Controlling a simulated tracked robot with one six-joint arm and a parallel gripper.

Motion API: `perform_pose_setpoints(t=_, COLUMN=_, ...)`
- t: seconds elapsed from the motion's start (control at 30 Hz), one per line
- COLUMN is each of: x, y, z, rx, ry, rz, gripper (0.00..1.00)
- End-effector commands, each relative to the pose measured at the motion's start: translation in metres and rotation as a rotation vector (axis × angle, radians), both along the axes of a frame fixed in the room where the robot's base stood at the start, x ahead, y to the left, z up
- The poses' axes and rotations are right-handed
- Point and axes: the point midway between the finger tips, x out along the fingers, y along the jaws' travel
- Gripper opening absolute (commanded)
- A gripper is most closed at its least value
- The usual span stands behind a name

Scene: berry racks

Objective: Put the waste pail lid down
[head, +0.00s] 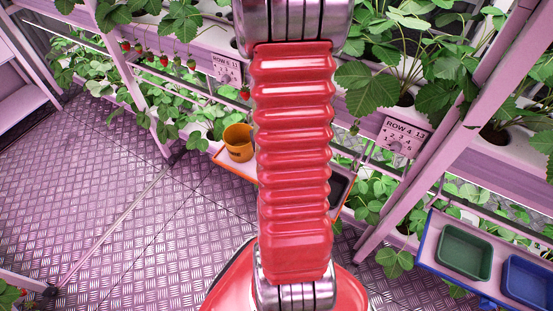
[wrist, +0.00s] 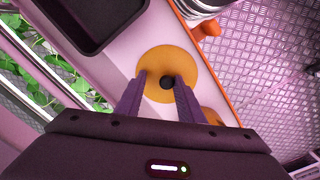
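The waste pail lid, a round orange-yellow disc (wrist: 181,62) with a dark knob (wrist: 167,82) at its middle, shows in the wrist view over a pale surface. I cannot tell if it rests on that surface. My gripper (wrist: 161,77) is above the lid, its two dark fingers spread to either side of the knob, with a visible gap. The orange pail (head: 238,143) stands uncovered in the head view, left of my red arm. Neither the lid nor my gripper can be made out in the head view.
The pail stands on an orange-edged shelf (head: 222,158). A dark tray (wrist: 92,22) lies beside the lid. Berry racks with plants line the back. Green (head: 464,251) and blue (head: 526,281) bins sit at the right. The metal floor at left is clear.

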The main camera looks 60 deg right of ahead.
Motion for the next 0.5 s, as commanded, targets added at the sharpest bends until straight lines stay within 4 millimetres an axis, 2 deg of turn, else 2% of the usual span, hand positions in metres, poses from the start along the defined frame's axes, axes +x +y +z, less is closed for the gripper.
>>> perform_pose_setpoints(t=0.27, x=0.000, y=0.000, z=0.004, rx=0.001, ry=0.001, rz=0.000, gripper=0.36)
perform_pose_setpoints(t=0.5, x=0.001, y=0.000, z=0.026, rx=-0.001, ry=-0.002, rz=0.000, gripper=0.36)
